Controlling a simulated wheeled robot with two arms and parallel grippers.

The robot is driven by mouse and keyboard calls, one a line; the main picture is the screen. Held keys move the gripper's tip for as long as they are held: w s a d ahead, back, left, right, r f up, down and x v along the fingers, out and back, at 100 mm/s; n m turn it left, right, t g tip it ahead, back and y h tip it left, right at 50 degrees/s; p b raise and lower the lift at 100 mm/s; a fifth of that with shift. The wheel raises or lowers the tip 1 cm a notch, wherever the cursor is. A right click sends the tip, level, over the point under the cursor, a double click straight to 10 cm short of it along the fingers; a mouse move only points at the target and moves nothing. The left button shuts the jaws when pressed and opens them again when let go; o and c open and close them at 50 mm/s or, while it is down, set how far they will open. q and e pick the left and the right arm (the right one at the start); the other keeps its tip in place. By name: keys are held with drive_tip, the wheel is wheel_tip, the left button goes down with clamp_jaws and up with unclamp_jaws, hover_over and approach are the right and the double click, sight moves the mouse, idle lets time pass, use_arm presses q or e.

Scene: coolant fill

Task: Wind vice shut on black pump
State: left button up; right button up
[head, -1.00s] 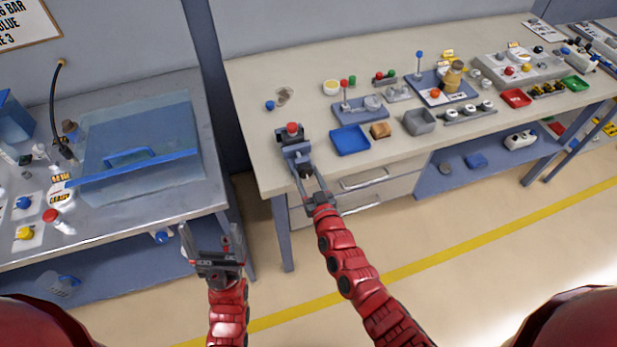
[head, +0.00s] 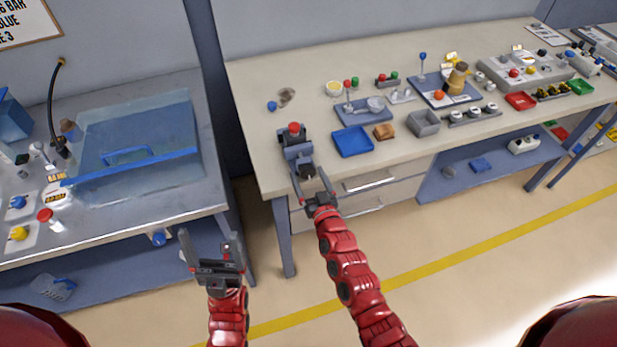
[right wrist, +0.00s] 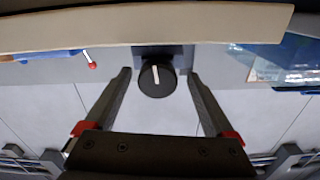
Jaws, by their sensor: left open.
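The vice (head: 297,152) is a grey block at the near left corner of the right bench. The black pump (head: 292,139) with a red top sits in it; whether the jaws touch the pump cannot be told. In the right wrist view, the vice's round black knob (right wrist: 157,80) has a white mark. My right gripper (head: 310,179) is in front of the vice at the bench edge. Its fingers are open on either side of the knob, with gaps showing on both sides. My left gripper (head: 211,250) is open and empty, low in front of the left bench.
A blue tray (head: 353,141), a brown block (head: 384,131) and a grey bin (head: 423,123) stand right of the vice. Drawers (head: 370,182) are below the bench top. A tank with a blue-edged lid (head: 135,168) is on the left bench. Bench space behind the vice is mostly free.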

drive_tip(key=shift+d, duration=0.15)
drive_tip(key=shift+s+f, duration=0.1)
drive_tip(key=shift+s, duration=0.15)
drive_tip(key=b+v, duration=0.5)
drive_tip(key=v, duration=1.2)
drive_tip(key=shift+w, duration=0.1)
